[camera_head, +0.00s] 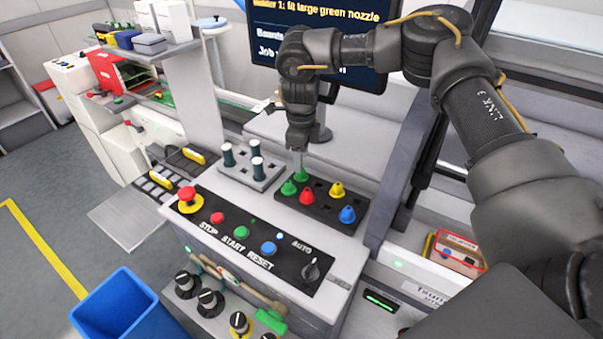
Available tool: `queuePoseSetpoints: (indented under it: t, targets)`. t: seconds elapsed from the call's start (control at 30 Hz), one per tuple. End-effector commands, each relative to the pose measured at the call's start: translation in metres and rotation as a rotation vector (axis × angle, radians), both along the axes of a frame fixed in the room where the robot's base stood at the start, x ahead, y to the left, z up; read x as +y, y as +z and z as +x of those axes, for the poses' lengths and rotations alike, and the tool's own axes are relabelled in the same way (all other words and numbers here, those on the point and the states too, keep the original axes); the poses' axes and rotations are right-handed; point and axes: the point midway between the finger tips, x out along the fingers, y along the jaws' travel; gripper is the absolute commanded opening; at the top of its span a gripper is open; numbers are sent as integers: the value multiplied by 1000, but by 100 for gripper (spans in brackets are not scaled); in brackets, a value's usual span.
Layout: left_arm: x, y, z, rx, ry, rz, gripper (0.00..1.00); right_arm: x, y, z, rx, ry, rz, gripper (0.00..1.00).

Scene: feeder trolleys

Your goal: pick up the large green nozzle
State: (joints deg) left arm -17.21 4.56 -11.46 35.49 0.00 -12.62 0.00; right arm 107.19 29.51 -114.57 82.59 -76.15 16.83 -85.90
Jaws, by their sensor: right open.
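My right gripper (300,149) points down above the back left of a dark nozzle holder (322,214). It is open, its fingertips small and hard to make out. A green nozzle (301,176) stands in the holder right under the fingertips; a thin pale tip rises from it toward them. I cannot tell whether they touch. A second green nozzle (289,188) stands just in front and to the left. Which green one is larger is not clear from this angle. My left gripper is not in view.
Red (307,197), yellow (337,190) and blue (347,215) nozzles share the holder. A button panel (245,240) lies in front. A monitor (350,75) stands behind my right arm. A blue bin (125,305) is at lower left.

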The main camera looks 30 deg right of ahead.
Motion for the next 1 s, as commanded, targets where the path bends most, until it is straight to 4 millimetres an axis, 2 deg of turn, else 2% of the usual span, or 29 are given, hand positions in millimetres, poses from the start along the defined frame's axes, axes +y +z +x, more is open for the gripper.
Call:
queuePoseSetpoints:
  t: [0.13, 0.4, 0.7, 0.97, 1.0]
  targets:
    - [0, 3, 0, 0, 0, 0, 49, -1, -8, 0, 2, 0, -1, 47]
    - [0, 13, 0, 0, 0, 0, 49, 0, -44, 0, 2, 0, -1, 47]
    - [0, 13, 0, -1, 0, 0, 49, 0, -50, 0, 0, -1, 0, 47]
    - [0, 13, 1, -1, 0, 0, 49, 0, -50, 0, 0, 0, 0, 13]
    - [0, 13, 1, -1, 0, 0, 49, 0, -50, 0, -1, 0, -1, 12]
